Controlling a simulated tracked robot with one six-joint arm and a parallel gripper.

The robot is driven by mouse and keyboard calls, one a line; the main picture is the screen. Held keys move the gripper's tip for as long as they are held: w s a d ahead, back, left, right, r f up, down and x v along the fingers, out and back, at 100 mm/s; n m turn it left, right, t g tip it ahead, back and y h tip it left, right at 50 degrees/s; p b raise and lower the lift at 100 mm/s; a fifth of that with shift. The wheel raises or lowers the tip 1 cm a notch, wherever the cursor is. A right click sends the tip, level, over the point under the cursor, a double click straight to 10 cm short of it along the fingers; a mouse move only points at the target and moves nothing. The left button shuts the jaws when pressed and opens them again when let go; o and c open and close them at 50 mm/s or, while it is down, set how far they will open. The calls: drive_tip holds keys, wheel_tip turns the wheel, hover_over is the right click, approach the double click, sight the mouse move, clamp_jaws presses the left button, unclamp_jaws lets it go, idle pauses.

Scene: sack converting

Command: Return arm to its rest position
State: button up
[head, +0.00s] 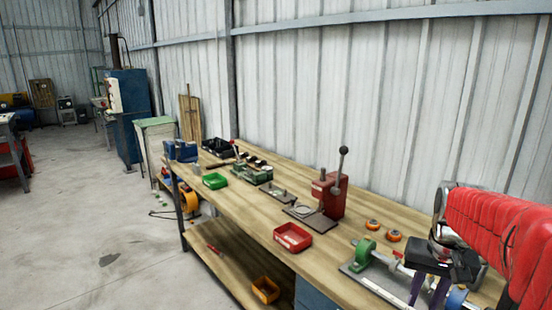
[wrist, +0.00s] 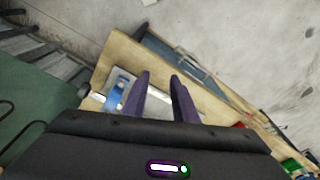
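My arm in its red cover reaches in from the right edge of the head view. My gripper (head: 428,296) points down over the near right end of the wooden workbench (head: 390,213). In the wrist view my gripper (wrist: 160,80) has its two purple fingers apart, with nothing held between them. Below and beyond the fingers lie the bench top and a fixture with a blue part (wrist: 118,88) and a pale bar. In the head view the fixture's green block (head: 363,252) stands left of my gripper. The gap between gripper and fixture is hard to judge.
A red lever press (head: 328,193), a red bin (head: 292,237), a green bin (head: 215,181) and orange round parts (head: 393,236) stand on the bench. A yellow bin (head: 265,289) is on the lower shelf. A corrugated wall backs the bench. Open concrete floor (head: 100,240) lies left.

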drive_tip(key=s+a+r+n+t, duration=0.1)
drive_tip(key=s+a+n+t, duration=0.3)
drive_tip(key=s+a, duration=1)
drive_tip(key=a, duration=0.2)
drive_tip(key=shift+a+r+n, duration=0.2)
drive_tip(key=shift+a+n, duration=0.2)
drive_tip(key=shift+s, duration=0.1)
